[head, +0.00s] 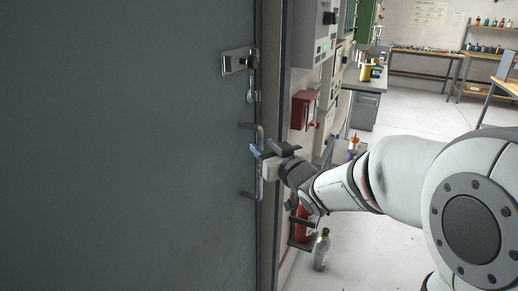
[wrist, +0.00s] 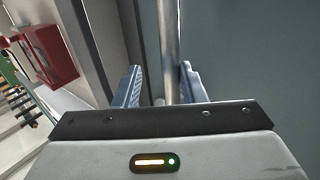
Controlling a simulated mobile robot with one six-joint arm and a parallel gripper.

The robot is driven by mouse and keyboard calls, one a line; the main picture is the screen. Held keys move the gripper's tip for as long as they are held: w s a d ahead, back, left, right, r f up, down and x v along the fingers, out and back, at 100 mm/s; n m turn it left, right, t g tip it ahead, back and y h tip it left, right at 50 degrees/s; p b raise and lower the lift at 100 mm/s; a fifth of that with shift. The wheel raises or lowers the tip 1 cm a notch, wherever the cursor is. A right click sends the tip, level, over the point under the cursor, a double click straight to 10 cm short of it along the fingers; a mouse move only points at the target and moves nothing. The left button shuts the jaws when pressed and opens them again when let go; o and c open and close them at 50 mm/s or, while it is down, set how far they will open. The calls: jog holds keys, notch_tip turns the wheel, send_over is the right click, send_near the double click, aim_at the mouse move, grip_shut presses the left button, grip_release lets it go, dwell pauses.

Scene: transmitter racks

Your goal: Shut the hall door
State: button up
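The hall door (head: 130,150) is a large grey-blue panel filling the left of the head view; it also shows at the right of the wrist view (wrist: 245,50). A vertical metal pull bar (head: 260,182) is fixed near its right edge, below a lever-type latch (head: 238,61). My gripper (head: 264,151) is at the pull bar. In the wrist view the bar (wrist: 169,45) runs between my two open fingers (wrist: 160,88). The left finger stands clear of it; the right finger is close, and I cannot tell whether it touches. I cannot tell if the door is fully closed.
Right of the door are a frame post (head: 270,60), a red wall box (head: 304,109) and grey wall cabinets (head: 313,30). A red extinguisher (head: 303,226) and a grey bottle (head: 321,250) stand low beside my arm. Workbenches (head: 425,53) line the back; the floor between is open.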

jog(key=shift+a, duration=0.25)
jog(key=v, duration=0.7)
jog(key=shift+s+d, duration=0.3)
